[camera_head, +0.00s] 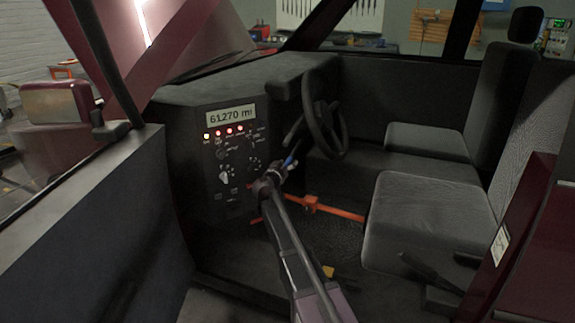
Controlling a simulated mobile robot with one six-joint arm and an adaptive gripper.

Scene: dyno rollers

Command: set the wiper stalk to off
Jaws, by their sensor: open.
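The steering wheel (324,115) is dark and stands upright at the right end of the dashboard. A dark lever-like shape (294,131) is beside its left side; it may be the wiper stalk, but its setting cannot be read. My arm reaches in from the bottom of the view. My gripper (290,161) is small in the view, just below and left of the wheel, with bluish tips. It is open, and nothing is seen between its fingers. I cannot tell whether it touches the lever.
The dashboard panel (222,170) has knobs, lit lamps and a display reading 61270 mi. An orange bar (335,210) crosses behind my arm, low in the cab. Grey seats (420,215) are at right. The open door (80,225) is at left.

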